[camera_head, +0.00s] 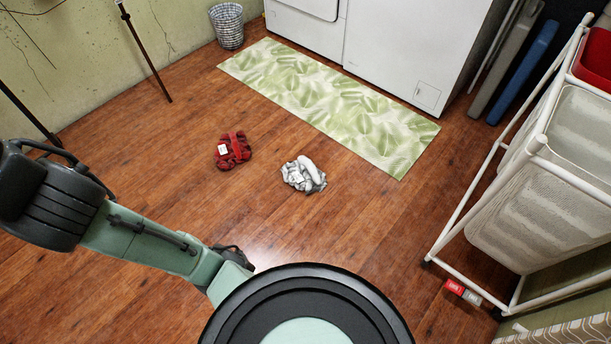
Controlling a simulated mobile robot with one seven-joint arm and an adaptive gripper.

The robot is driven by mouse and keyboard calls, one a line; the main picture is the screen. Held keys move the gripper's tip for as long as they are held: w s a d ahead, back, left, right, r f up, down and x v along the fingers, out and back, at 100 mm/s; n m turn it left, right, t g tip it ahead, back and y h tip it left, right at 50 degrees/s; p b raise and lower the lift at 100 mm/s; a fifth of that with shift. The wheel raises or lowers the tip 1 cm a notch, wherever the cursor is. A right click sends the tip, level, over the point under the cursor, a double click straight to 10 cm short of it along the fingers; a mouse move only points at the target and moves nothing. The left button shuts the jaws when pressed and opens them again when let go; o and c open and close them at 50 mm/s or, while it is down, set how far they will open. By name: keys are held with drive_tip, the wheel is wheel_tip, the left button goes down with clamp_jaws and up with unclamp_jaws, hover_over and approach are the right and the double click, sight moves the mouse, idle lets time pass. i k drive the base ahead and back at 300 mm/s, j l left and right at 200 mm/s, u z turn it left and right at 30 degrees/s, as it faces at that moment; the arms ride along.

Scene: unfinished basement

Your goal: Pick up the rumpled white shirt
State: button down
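The rumpled white shirt (304,175) lies crumpled on the wooden floor near the middle of the head camera view, with grey shading in its folds. It lies just below the patterned mat and is apart from it. My arm comes in from the left side and bends down behind my round body top at the bottom of the view. My gripper is not visible; the far end of the arm is hidden or out of frame. Nothing is seen touching the shirt.
A crumpled red cloth (233,151) lies left of the shirt. A green leaf-patterned mat (330,104) runs before white appliances (405,45). A wire basket (228,26) stands at the back. A white-framed laundry sorter (519,200) stands right. Floor around the shirt is clear.

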sight(302, 173)
drive_tip(key=i+j+z, duration=0.45)
drive_tip(key=i+j, duration=0.2)
drive_tip(key=i+j+z, duration=0.1)
drive_tip(key=j, duration=0.25)
drive_tip(key=i+j+z, duration=0.1)
drive_tip(key=i+j, duration=0.2)
drive_tip(key=i+j+z, duration=0.1)
drive_tip(key=j, duration=0.3)
drive_tip(key=i, duration=0.1)
